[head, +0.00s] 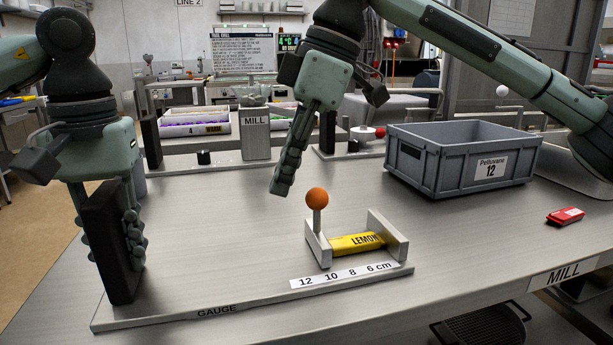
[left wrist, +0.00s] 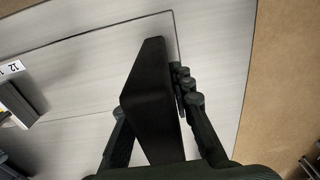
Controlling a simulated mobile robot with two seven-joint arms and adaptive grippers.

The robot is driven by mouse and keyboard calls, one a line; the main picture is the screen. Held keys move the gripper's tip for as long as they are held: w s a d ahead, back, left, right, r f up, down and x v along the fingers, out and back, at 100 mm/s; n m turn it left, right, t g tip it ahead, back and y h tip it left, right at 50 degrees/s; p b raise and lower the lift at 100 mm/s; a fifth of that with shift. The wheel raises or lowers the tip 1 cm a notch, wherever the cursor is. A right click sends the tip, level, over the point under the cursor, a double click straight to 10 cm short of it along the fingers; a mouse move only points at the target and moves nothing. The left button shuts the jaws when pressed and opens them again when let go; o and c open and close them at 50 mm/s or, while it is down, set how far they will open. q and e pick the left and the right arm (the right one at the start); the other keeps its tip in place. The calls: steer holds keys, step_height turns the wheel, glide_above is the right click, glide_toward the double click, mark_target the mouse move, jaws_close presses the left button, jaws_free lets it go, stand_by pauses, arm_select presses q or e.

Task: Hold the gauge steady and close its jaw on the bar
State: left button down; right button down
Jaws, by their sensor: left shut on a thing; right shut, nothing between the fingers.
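The gauge is a flat grey base (head: 180,312) marked GAUGE, with a tall black grip plate (head: 108,240) standing at its left end. My left gripper (head: 134,240) is shut on this plate; the left wrist view shows the plate (left wrist: 150,95) between its fingers. The sliding jaw (head: 318,240) carries an orange knob (head: 317,197) on a post. A yellow bar (head: 355,243) marked LEMON lies between it and the fixed jaw (head: 388,236). I see little or no gap at the bar's ends, but cannot tell contact. My right gripper (head: 281,188) is shut and empty, left of the knob and apart from it.
A white scale strip (head: 345,276) runs along the front of the gauge. A grey crate (head: 460,158) marked Pelluvane 12 stands at the back right, with a red object (head: 565,216) nearer the right edge. A MILL box (head: 256,134) stands behind. The table between is clear.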

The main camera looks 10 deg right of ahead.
arm_select(q)
steer(key=shift+a+f, duration=0.1)
steer(key=shift+f, duration=0.2)
arm_select(e)
steer(key=a+v, duration=0.1)
steer(key=v, duration=0.8)
steer(key=shift+r, duration=0.6)
arm_select(q)
steer(key=c, duration=1.7)
jaws_free()
steer(key=shift+c, duration=0.2)
steer(key=o, duration=0.5)
steer(key=shift+w, duration=0.1)
steer(key=shift+r, duration=0.15)
steer(key=shift+r, duration=0.1)
arm_select(e)
steer(key=shift+w, duration=0.1)
